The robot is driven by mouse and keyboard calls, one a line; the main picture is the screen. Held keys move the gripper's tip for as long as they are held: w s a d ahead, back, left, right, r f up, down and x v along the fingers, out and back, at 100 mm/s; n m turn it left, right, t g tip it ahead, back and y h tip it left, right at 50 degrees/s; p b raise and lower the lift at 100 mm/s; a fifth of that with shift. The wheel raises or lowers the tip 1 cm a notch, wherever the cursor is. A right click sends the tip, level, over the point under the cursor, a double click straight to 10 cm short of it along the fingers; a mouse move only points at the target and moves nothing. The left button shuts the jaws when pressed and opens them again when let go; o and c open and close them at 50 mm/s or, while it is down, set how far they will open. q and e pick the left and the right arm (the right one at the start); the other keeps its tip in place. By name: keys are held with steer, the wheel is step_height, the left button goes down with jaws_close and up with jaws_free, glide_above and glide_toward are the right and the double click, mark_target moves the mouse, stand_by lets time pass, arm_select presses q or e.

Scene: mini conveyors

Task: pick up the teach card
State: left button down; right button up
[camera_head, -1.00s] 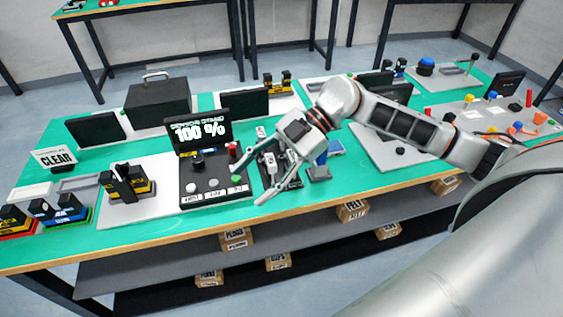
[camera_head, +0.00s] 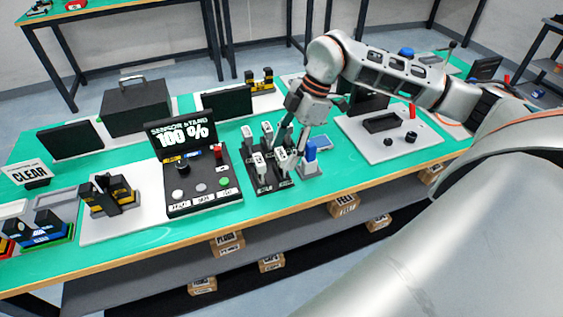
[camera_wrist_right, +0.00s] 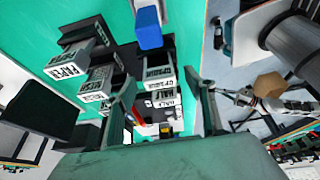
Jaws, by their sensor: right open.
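A small blue piece (camera_head: 310,151) stands upright in a light grey holder (camera_head: 309,168) just right of a black rack (camera_head: 268,182); it may be the teach card, but I see no label on it. The blue piece also shows near the top of the right wrist view (camera_wrist_right: 148,31). The rack holds several grey labelled blocks. My right gripper (camera_head: 292,141) is open, pointing down above the rack's back right part, left of the blue piece. In the right wrist view its fingers (camera_wrist_right: 163,108) are apart, with labelled blocks near the left finger. My left gripper is not in view.
The sensor stand (camera_head: 193,201), with a screen reading 100 % and several buttons, is left of the rack. A pale board (camera_head: 400,148) with black parts lies to the right. Green tabletop shows between the stations.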

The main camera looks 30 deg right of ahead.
steer(key=x, duration=0.2)
steer(key=shift+a+f, duration=0.15)
steer(key=shift+f, duration=0.1)
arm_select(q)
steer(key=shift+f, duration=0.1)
arm_select(e)
steer(key=shift+c, duration=0.3)
steer(key=c, duration=1.1)
steer(key=shift+r, duration=0.1)
